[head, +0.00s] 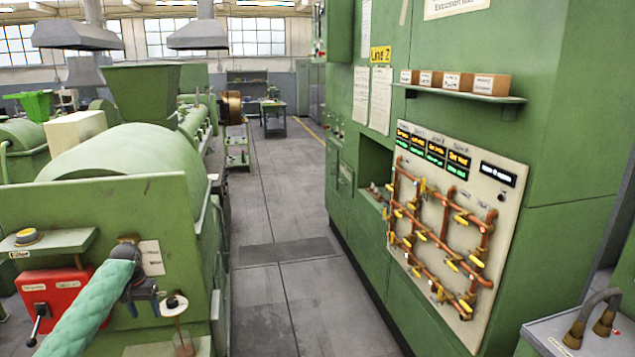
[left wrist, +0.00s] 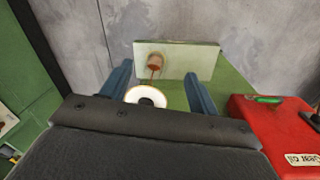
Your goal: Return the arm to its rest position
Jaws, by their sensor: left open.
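My left arm, in a pale green quilted sleeve, comes in from the lower left in the head view. Its gripper (head: 147,306) hangs in front of the green machine's end panel, beside a small round disc with a black knob (head: 174,304). In the left wrist view the two blue fingers (left wrist: 158,78) stand apart with nothing held between them. A white ring-shaped disc (left wrist: 146,96) shows between and below the fingers; I cannot tell whether they touch it. My right gripper is not in view.
A red box with a lever (head: 50,297) and a green shelf (head: 55,242) are left of the gripper. A pale ledge (left wrist: 195,60) carries a reddish-brown cylinder (left wrist: 155,61). The valve panel (head: 455,215) is on the right cabinet. The grey aisle (head: 285,215) is clear.

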